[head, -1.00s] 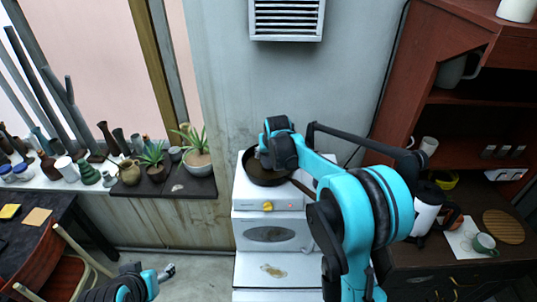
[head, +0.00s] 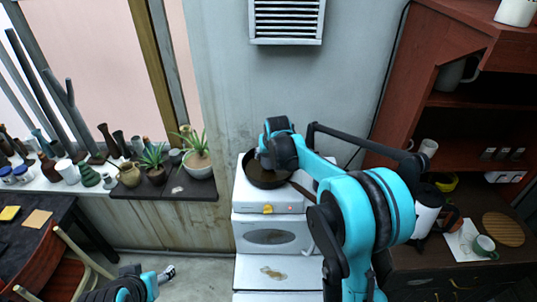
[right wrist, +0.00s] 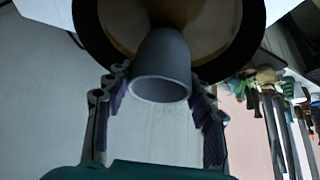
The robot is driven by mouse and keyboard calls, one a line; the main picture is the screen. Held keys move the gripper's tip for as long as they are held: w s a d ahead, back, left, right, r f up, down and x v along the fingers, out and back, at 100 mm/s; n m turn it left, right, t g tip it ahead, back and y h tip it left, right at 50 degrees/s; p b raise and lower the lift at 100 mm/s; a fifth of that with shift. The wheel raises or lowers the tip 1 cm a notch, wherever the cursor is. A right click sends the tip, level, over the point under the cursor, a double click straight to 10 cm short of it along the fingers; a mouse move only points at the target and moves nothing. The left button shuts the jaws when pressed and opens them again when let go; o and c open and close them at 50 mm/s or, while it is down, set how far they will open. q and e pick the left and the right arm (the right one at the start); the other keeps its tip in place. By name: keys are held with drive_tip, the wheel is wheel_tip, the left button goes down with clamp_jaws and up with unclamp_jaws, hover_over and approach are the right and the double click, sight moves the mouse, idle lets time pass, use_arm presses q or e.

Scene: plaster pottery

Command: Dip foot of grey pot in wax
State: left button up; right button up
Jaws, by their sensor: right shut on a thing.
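The grey pot (right wrist: 161,70) shows in the right wrist view, with its open rim facing the camera and its narrow foot end toward the pan. My right gripper (right wrist: 160,98) is shut on the pot, one finger on each side. The dark round pan (head: 264,178) sits on the white stove, and its brownish, shiny inside (right wrist: 212,30) lies behind the pot's foot. The foot is at or very near that surface; I cannot tell whether it touches. In the head view my right wrist hides the pot. My left gripper (head: 167,273) is low at the left, away from the stove.
The white stove (head: 268,230) stands against the wall. Left of it, a ledge holds potted plants (head: 198,168) and several vessels.

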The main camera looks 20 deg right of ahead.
wheel_tip(320, 180, up, 9)
drive_tip(key=p, duration=0.5)
drive_tip(key=shift+f, duration=0.15)
idle(0.4)
idle(0.4)
